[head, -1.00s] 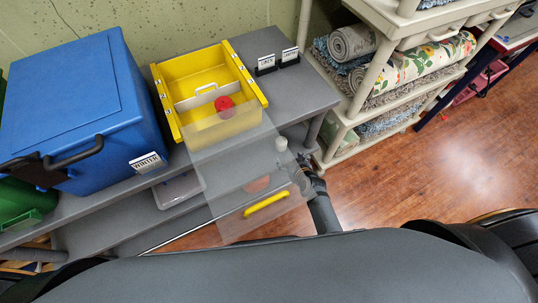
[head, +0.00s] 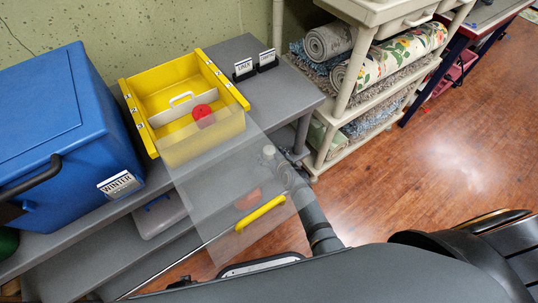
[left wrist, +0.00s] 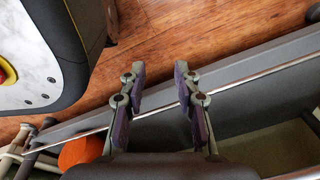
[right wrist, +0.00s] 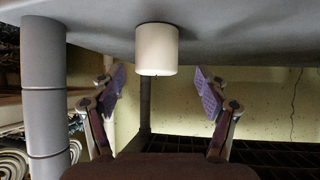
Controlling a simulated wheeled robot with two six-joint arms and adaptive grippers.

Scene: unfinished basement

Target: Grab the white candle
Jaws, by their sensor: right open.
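The white candle (right wrist: 157,50) is a short cylinder with a wick. In the right wrist view, which looks upside down, it stands on a grey surface. My right gripper (right wrist: 160,92) is open, its fingers spread to either side of the candle's line and apart from it. In the head view the candle (head: 268,152) shows small and pale by the edge of a clear lid, just beyond my right gripper (head: 284,170). My left gripper (left wrist: 160,82) is open and empty in the left wrist view, away from the candle.
The clear lid (head: 222,190) with a yellow handle (head: 262,214) hangs down from a yellow box (head: 135,95) on the grey shelf unit (head: 245,52). A blue bin (head: 65,120) stands left. A cream rack (head: 352,95) with rolled rugs stands right. Wooden floor (head: 440,130) is free.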

